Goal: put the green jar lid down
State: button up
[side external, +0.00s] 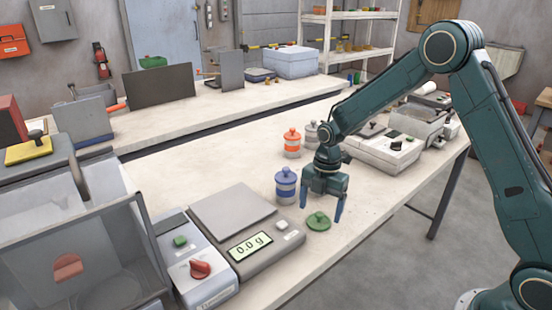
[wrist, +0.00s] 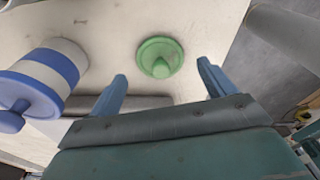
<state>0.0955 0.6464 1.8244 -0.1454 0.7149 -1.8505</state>
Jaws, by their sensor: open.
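The green jar lid (side external: 318,221) lies flat on the cream bench top, knob up, near the bench's front edge. In the wrist view the lid (wrist: 160,58) is beyond the fingertips, roughly centred between them, with clear bench around it. The lid touches neither finger there.
A blue-and-white striped jar (side external: 286,187) with its lid on stands left of my gripper. An orange-striped jar (side external: 292,143) and a grey jar (side external: 311,134) stand behind. A scale (side external: 232,212) reading 0.0 g is at the left. Bench to the right of the lid is clear.

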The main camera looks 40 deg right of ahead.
notch_tip(320, 180, up, 10)
jog(key=d, duration=0.1)
jog(key=shift+w+f, duration=0.15)
jog(key=shift+w, duration=0.05)
dwell(0.7)
jog(key=s+a+r+m+t+h, duration=0.1)
jog(key=s+a+r+m+t, duration=0.15)
jog(key=s+r+m, duration=0.9)
jog(key=s+r+m+t, duration=0.2)
jog(key=s+m, duration=0.7)
jog(key=s, duration=0.7)
jog(key=shift+s+d+m+t, duration=0.15)
jog(key=shift+m+t, duration=0.2)
jog(key=shift+t, duration=0.4)
